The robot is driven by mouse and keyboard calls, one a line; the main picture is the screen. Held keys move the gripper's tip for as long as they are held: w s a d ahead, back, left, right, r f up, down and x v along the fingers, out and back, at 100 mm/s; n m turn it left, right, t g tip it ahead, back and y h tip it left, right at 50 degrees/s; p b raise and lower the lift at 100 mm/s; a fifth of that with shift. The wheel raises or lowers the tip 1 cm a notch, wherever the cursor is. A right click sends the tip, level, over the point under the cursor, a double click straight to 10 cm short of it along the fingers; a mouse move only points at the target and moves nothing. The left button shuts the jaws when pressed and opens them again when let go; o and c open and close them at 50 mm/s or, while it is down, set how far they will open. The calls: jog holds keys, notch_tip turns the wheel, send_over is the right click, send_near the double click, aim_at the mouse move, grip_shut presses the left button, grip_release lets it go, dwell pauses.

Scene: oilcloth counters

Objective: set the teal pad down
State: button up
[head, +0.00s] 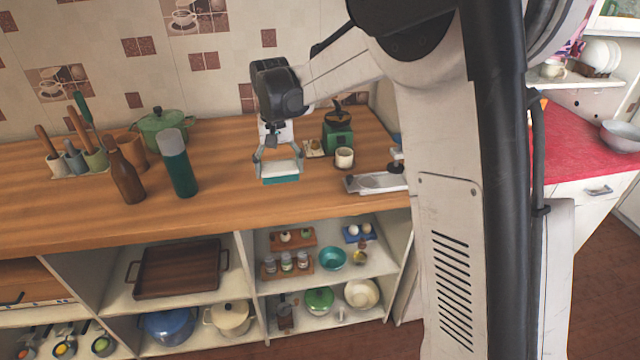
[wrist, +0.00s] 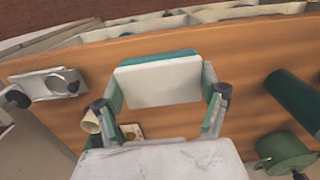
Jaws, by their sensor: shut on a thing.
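The teal pad (head: 281,179) shows as a teal block with a white face, between the fingers of my gripper (head: 278,170). In the wrist view the pad (wrist: 160,80) shows its white face, with a teal edge along the top, and my gripper (wrist: 163,92) has a finger against each side. My gripper is shut on it. The pad is over the wooden counter (head: 225,205), near its front edge. I cannot tell whether its underside touches the wood.
A green bottle (head: 178,165) and a brown bottle (head: 126,178) stand left of the pad. A cream cup (head: 344,158), a green grinder (head: 338,135) and a grey metal tool (head: 375,182) are to its right. Open shelves with bowls lie below. Bare counter surrounds the pad.

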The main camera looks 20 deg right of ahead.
jog(key=shift+d+f, duration=0.1)
jog(key=shift+d, duration=0.15)
jog(key=p, duration=0.1)
send_over(308, 187)
notch_tip(308, 187, down, 7)
jog(key=shift+r, duration=0.1)
jog(key=shift+f, duration=1.95)
jog(key=shift+f, duration=0.1)
jog(key=shift+f, duration=0.15)
jog(key=o, duration=1.3)
jog(key=shift+r, duration=0.2)
